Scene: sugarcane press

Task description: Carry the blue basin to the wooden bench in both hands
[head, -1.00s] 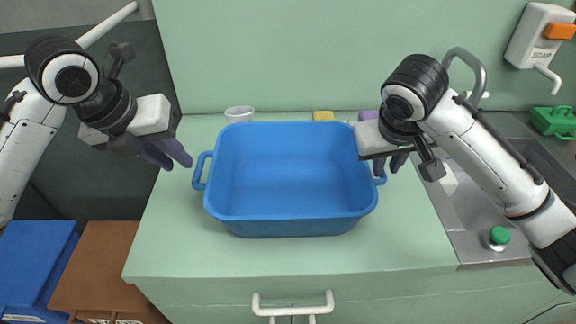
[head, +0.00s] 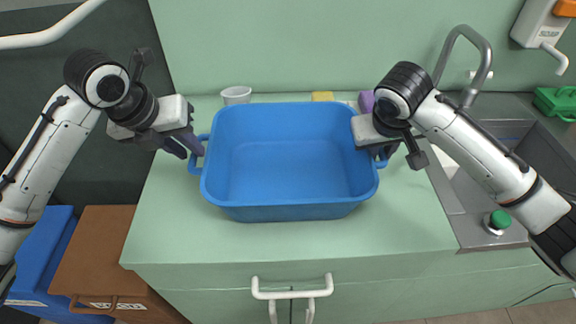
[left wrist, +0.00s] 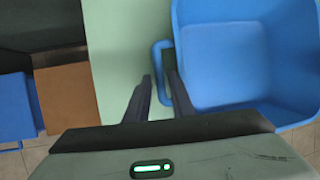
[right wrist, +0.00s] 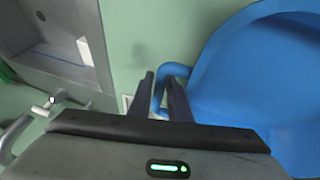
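The blue basin (head: 290,211) is empty and stands upright on the green counter, with a loop handle at each side. My left gripper (head: 190,147) is at its left handle. In the left wrist view, the open fingers (left wrist: 160,88) lie either side of that handle (left wrist: 157,48), with gaps visible. My right gripper (head: 384,156) is at the right handle. In the right wrist view, its open fingers (right wrist: 160,88) straddle that handle (right wrist: 162,72). I cannot make out a wooden bench in these views.
The green counter (head: 400,225) is clear in front of the basin. A white cup (head: 236,95), yellow block (head: 322,97) and purple item (head: 366,101) stand behind it. A sink and tap (head: 480,75) are at right. Brown (head: 95,250) and blue (head: 45,250) boxes stand lower left.

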